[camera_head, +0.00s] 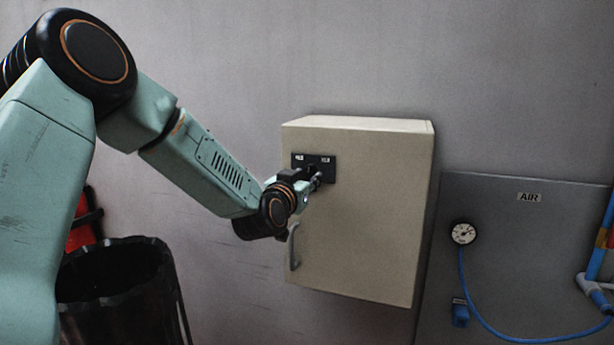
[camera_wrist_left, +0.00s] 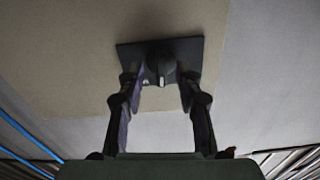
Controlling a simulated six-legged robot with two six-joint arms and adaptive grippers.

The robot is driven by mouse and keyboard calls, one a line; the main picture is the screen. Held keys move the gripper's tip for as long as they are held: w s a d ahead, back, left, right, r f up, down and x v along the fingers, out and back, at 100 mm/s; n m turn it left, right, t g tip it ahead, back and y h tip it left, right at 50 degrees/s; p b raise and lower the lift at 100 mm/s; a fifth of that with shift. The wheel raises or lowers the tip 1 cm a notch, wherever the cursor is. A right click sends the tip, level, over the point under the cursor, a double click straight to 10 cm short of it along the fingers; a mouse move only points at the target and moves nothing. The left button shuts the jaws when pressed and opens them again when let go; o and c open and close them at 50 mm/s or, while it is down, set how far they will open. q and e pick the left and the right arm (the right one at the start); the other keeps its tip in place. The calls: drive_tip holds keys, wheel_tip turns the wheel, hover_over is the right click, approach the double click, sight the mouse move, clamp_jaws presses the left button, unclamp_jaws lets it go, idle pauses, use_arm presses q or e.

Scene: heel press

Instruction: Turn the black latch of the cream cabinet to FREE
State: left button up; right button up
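The cream cabinet (camera_head: 365,225) hangs on the grey wall with its door shut. A black plate (camera_head: 328,165) with two small white labels, too small to read surely, sits near the door's top left. My left gripper (camera_head: 315,181) is at this plate and covers part of it. In the left wrist view, the black latch (camera_wrist_left: 160,64) stands out from the plate (camera_wrist_left: 191,48), with a pale mark on its end. The fingers of my left gripper (camera_wrist_left: 160,82) are apart, one on each side of the latch, with gaps visible. My right gripper is out of view.
A curved handle (camera_head: 293,247) is on the cabinet door below my left wrist. A grey AIR panel (camera_head: 535,255) with a gauge (camera_head: 464,233) and blue hose (camera_head: 490,322) stands at right. A black bin (camera_head: 125,290) and a red object (camera_head: 82,232) are at lower left.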

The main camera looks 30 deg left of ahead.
use_arm(q)
drive_tip(key=shift+w+a, duration=0.3)
drive_tip(key=shift+w, duration=0.1)
drive_tip(key=shift+d, duration=0.15)
drive_tip(key=shift+c, duration=1.4)
clamp_jaws()
